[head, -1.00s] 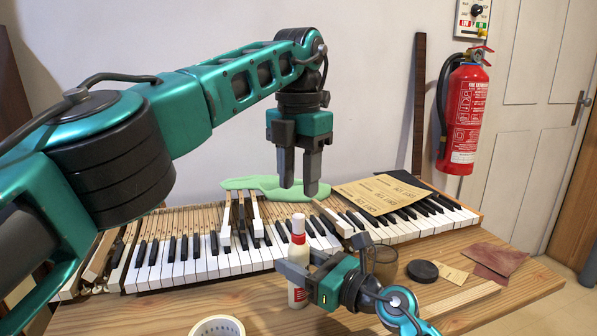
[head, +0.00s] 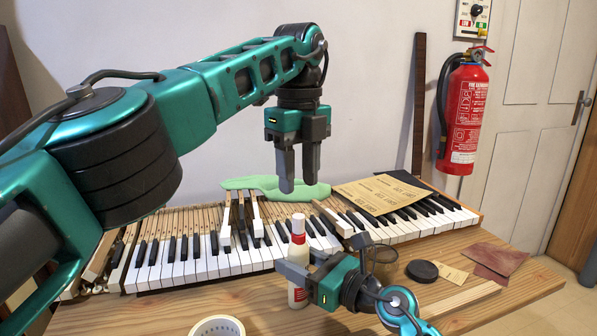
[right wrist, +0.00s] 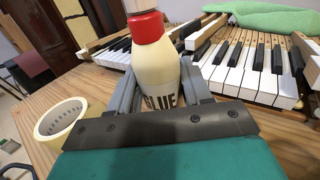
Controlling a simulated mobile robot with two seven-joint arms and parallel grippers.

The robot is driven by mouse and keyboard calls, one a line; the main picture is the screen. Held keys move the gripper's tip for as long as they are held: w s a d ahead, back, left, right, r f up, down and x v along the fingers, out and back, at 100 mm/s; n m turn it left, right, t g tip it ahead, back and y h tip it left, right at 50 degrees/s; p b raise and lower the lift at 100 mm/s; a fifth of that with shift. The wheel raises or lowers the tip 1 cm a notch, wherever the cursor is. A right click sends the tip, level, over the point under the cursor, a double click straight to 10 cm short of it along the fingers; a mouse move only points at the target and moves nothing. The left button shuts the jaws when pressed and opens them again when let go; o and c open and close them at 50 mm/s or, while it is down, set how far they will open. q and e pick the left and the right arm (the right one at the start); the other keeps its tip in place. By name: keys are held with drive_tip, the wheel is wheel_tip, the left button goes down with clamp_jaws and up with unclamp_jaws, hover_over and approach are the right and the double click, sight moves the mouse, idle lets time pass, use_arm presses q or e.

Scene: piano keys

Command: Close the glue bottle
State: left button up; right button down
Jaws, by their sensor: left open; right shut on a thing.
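The glue bottle (head: 298,262) stands upright in front of the piano keys in the head view. It has a cream body, a red collar and a pale tip. My right gripper (head: 297,271) is shut on its body from the right. The bottle also shows between the fingers in the right wrist view (right wrist: 155,65), with part of the word GLUE visible; its top is cut off there. I cannot tell whether a separate cap is on the tip.
The keyboard (head: 200,262) lies behind the bottle, with several keys raised. A tape roll (head: 217,327) is at the front, a glass jar (head: 383,262) and black disc (head: 422,270) at right.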

sight(298, 216)
idle(0.3)
use_arm(q)
drive_tip(key=shift+f, duration=4)
clamp_jaws()
